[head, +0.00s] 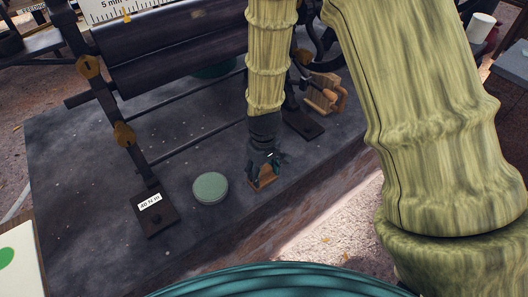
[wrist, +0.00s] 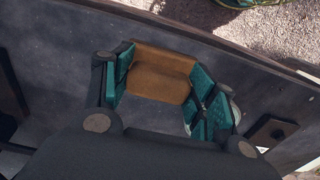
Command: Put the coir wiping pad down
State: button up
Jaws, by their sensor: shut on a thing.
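The brown coir wiping pad (head: 262,180) is between the fingers of my gripper (head: 264,164) in the head view, low over the dark stone slab. The wrist view shows the pad (wrist: 160,73) as a brown block with a step across it, between the teal fingers of my gripper (wrist: 161,86). My gripper is shut on it. My gripper hides the pad's upper part in the head view. I cannot tell whether the pad touches the slab.
A round green disc (head: 210,188) lies on the slab (head: 90,200), left of my gripper. A roller machine (head: 175,50) with dark legs stands behind, its foot labelled (head: 150,202). A wooden block-like object (head: 322,95) sits behind right. The slab's front edge is close.

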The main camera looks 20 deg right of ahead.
jog(key=w+d+p, duration=0.1)
jog(key=w, duration=0.2)
jog(key=w+d, duration=0.1)
jog(key=w, duration=0.2)
jog(key=w+d+f+p, duration=0.1)
jog(key=w, duration=0.2)
jog(key=shift+p, duration=0.35)
jog(key=shift+w+d+r+p, duration=0.15)
jog(key=shift+w+p, duration=0.15)
jog(key=shift+w, duration=0.25)
jog(key=shift+w+f, duration=0.2)
jog(key=shift+f, duration=0.15)
jog(key=shift+d+f+p, duration=0.1)
jog(key=shift+f+p, duration=0.65)
jog(key=shift+f, duration=0.2)
jog(key=shift+s+f+p, duration=0.1)
jog(key=shift+f+p, duration=0.2)
jog(key=shift+f, duration=0.15)
jog(key=shift+c, duration=0.8)
jog(key=shift+c, duration=0.9)
jog(key=o, duration=1.2)
jog(key=shift+f, duration=0.1)
jog(key=shift+o, duration=0.2)
